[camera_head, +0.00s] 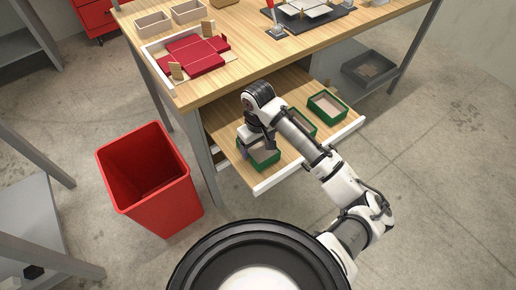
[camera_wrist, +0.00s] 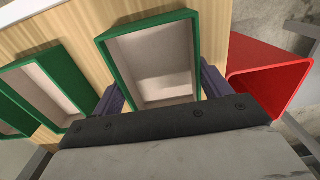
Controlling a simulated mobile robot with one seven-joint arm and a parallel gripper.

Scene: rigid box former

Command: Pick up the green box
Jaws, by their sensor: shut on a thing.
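Several open green boxes with pale insides are in view. The leftmost green box (camera_head: 264,159) is at the left front of the pulled-out drawer, under my gripper (camera_head: 259,146). In the wrist view this green box (camera_wrist: 112,66) sits between the two purple fingers of my gripper (camera_wrist: 160,92), which are shut on its sides. I cannot tell whether it is clear of the drawer floor. A second green box (camera_head: 303,125) is partly hidden behind my arm. A third green box (camera_head: 327,107) stands farther right in the drawer.
The wooden drawer (camera_head: 293,90) has a white front edge. The table (camera_head: 255,55) above it holds red card pieces (camera_head: 193,54) and pale trays. A red bin (camera_head: 160,190) stands on the floor at left. A grey crate (camera_head: 369,69) sits on a lower shelf at right.

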